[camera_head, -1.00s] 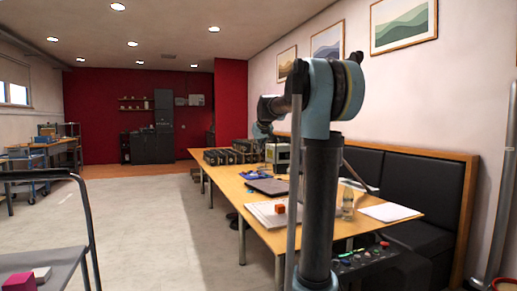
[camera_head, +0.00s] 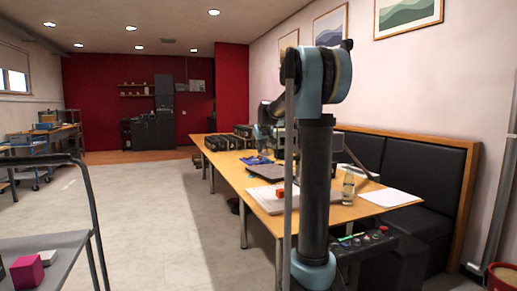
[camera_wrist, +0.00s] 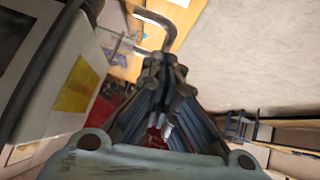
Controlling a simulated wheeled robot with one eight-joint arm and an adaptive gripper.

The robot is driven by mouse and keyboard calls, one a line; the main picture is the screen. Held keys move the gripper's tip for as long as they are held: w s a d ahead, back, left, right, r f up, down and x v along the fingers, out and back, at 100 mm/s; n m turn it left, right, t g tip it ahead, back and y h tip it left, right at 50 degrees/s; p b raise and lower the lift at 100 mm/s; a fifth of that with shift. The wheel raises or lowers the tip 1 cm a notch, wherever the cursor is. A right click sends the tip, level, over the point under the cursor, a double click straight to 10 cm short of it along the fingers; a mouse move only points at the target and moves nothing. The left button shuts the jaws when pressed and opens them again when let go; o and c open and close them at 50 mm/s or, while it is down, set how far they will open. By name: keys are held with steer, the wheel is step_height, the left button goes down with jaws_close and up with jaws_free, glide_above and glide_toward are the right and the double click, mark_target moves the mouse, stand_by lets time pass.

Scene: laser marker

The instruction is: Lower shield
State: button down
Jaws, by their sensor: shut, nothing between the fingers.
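A machine housing (camera_wrist: 58,62), light grey with a dark panel and a yellow label (camera_wrist: 76,86), fills the left of the wrist view. It looks like the laser marker, but I cannot tell which part is its shield. My gripper (camera_wrist: 164,62) is shut and empty, close to the right of this housing; I cannot tell whether it touches. A dark curved bar (camera_wrist: 153,17) shows just beyond the fingertips. In the head view my arm column hides most of the machine and the gripper at the table's far part.
A black bench (camera_head: 415,175) lines the right wall. A cart with a pink cube (camera_head: 27,271) stands front left. The floor (camera_head: 165,215) between is clear.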

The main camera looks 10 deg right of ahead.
steer(key=shift+f, duration=0.1)
step_height(320, 180, down, 18)
stand_by(0.5)
steer(key=shift+s, duration=0.15)
